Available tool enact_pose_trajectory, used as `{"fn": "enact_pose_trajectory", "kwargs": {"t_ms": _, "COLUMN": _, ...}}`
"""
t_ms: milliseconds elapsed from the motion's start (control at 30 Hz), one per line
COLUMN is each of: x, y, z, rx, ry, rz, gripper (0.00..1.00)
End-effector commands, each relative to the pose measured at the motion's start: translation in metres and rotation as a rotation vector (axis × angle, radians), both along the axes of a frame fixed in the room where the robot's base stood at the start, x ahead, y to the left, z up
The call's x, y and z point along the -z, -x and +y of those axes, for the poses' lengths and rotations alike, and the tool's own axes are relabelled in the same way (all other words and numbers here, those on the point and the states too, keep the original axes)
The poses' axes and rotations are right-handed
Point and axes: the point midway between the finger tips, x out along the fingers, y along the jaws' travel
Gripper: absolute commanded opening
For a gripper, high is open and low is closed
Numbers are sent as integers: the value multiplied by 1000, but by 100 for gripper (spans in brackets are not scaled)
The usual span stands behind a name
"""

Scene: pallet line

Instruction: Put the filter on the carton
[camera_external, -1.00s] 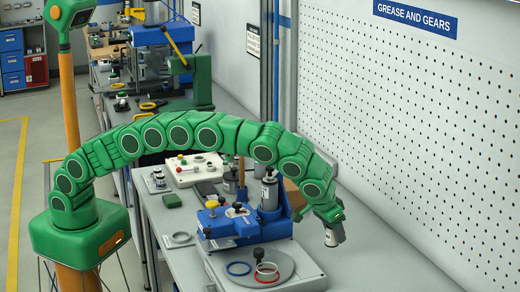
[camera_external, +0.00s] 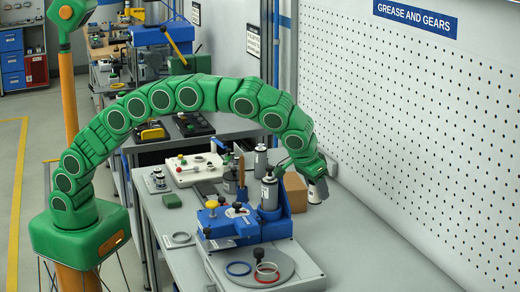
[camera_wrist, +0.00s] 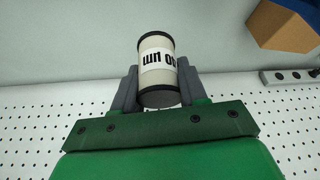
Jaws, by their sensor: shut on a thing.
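The filter (camera_external: 318,191) is a pale cylinder with dark end rims. It also shows in the wrist view (camera_wrist: 157,60) with a printed label. My gripper (camera_wrist: 157,72) is shut on the filter, one grey finger on each side. In the external view my gripper (camera_external: 316,177) holds it just right of the carton (camera_external: 295,192), a brown box beside the blue machine. The carton's left part is hidden behind the machine and canister. In the wrist view the carton (camera_wrist: 285,25) is at the upper right, apart from the filter.
The blue machine (camera_external: 245,224) stands left of the carton with a grey canister (camera_external: 269,193) on it. The pegboard wall (camera_external: 410,130) rises on the right. The bench's front right is clear.

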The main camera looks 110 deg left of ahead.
Motion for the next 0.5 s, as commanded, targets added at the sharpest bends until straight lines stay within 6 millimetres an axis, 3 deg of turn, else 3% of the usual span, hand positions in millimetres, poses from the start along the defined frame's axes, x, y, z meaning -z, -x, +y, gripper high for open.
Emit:
{"fn": "enact_pose_trajectory", "kwargs": {"t_ms": 100, "x": -18, "y": 17, "z": 6, "rx": -12, "ry": -1, "rz": -4, "gripper": 13}}
{"fn": "enact_pose_trajectory", "kwargs": {"t_ms": 500, "x": -58, "y": 77, "z": 21, "rx": -54, "ry": 0, "rz": -1, "gripper": 13}}
